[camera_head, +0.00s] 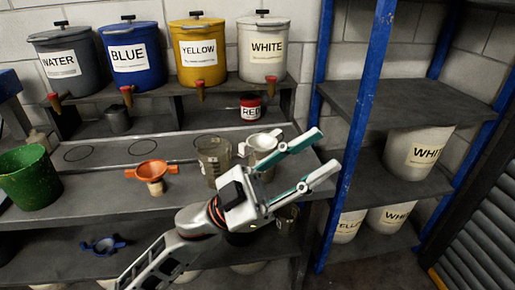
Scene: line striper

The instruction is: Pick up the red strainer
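An orange-red strainer (148,170) with side handles sits on top of a small container on the middle shelf, left of my arm. It looks like the red strainer. My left gripper (326,151) reaches up from the bottom and points to the upper right, with its two teal-and-silver fingers apart and nothing between them. It is well to the right of the orange-red strainer and not touching it. My arm hides part of the shelf's front. My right gripper is not in view.
A white strainer (262,141) is close behind my gripper, near a clear beaker (212,157). A green bucket (29,178) stands left. A blue strainer (103,245) lies on the lower shelf. Labelled tanks line the back. A blue rack post (362,110) stands right of the gripper.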

